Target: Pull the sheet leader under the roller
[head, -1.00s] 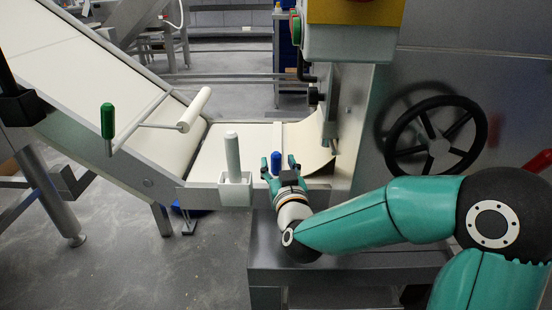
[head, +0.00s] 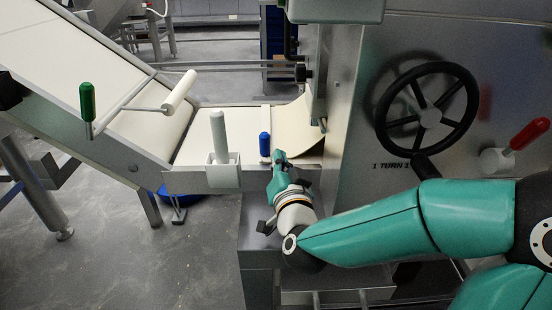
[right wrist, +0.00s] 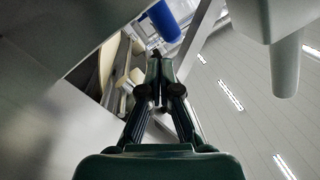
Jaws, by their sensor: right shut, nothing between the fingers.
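A pale sheet (head: 300,124) lies on the flat belt and curves up at its right end into the machine. A white bar with a blue handle (head: 265,146) crosses it; I take this for the leader. The handle also shows in the right wrist view (right wrist: 165,19). My right gripper (head: 279,158) is shut and empty, just right of and below the blue handle; in the wrist view its fingertips (right wrist: 160,66) are together, with the handle beyond them. A white roller (head: 179,91) on a swing arm with a green handle (head: 87,102) stands raised at the left. My left gripper is out of view.
A white upright post (head: 219,135) in a square holder stands left of the blue handle on the near rail. A black handwheel (head: 427,110) and a red lever (head: 529,133) are on the steel panel at right. A sloped conveyor (head: 60,50) descends from upper left.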

